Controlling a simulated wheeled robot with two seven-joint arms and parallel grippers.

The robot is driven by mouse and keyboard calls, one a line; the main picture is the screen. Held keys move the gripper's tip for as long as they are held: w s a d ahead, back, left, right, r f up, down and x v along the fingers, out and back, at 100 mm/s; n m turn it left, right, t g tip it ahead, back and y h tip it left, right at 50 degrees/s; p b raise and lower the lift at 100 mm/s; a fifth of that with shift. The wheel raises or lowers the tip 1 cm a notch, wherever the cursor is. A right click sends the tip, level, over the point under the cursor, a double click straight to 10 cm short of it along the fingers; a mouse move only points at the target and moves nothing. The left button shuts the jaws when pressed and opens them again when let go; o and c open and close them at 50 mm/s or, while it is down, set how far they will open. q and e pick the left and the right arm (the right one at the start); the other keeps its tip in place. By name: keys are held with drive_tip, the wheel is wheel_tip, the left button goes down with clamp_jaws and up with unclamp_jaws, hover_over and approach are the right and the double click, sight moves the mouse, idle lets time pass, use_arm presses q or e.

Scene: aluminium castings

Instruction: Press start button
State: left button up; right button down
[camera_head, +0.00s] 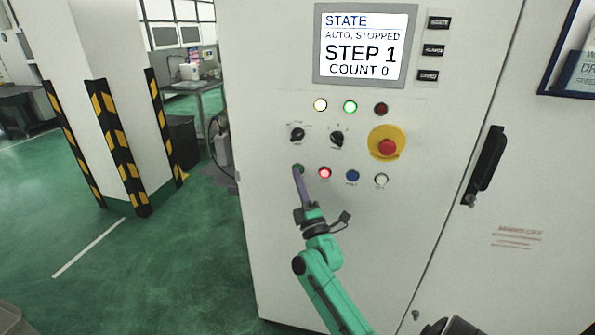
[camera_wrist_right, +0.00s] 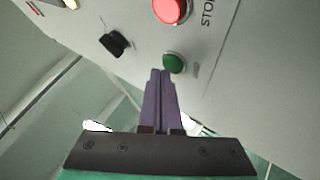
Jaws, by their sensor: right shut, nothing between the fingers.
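The green start button (camera_head: 298,168) sits at the left end of the lower button row on the white cabinet. It also shows in the right wrist view (camera_wrist_right: 174,63), a green cap just beyond my fingertips. My right gripper (camera_head: 299,177) is shut and empty, its purple fingers together and pointing at the button. In the right wrist view the fingertips (camera_wrist_right: 161,73) are just below and left of the cap; I cannot tell whether they touch it. The screen (camera_head: 362,45) reads "AUTO, STOPPED", "STEP 1", "COUNT 0". My left gripper is not in view.
The lit red stop button (camera_head: 325,173) is right beside the green one, followed by a blue button (camera_head: 352,176) and a white button (camera_head: 381,180). Black selector knobs (camera_head: 297,134) sit above. A red emergency stop (camera_head: 387,147) on yellow is at the right. A door handle (camera_head: 487,165) protrudes.

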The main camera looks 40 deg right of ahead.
drive_tip(key=shift+w+d, duration=0.25)
drive_tip(key=shift+d, duration=0.1)
idle(0.5)
drive_tip(key=shift+a, duration=0.1)
drive_tip(key=shift+s+a+p, duration=0.5)
drive_tip(key=shift+a, duration=0.1)
drive_tip(key=s+a+p, duration=0.1)
drive_tip(key=a, duration=0.1)
drive_tip(key=s+a+p, duration=0.1)
drive_tip(key=a, duration=0.1)
drive_tip(key=shift+s+p, duration=0.4)
idle(0.7)
